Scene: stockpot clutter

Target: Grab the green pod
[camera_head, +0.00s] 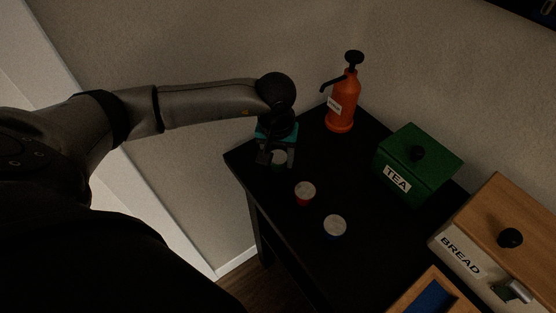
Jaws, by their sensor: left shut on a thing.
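The green pod (279,157) is at the far left end of the black table, with its pale round top showing between the fingers of my left gripper (275,159). The gripper comes down from above and is shut on the pod. Most of the pod's side is hidden by the fingers. I cannot tell whether it touches the table. My right gripper is not in view.
A red pod (305,193) and a blue pod (335,227) stand on the black table (365,240). An orange pump bottle (342,104), a green TEA box (417,165) and a wooden BREAD box (500,235) stand along the wall. A blue-lined wooden tray (432,298) is at the front.

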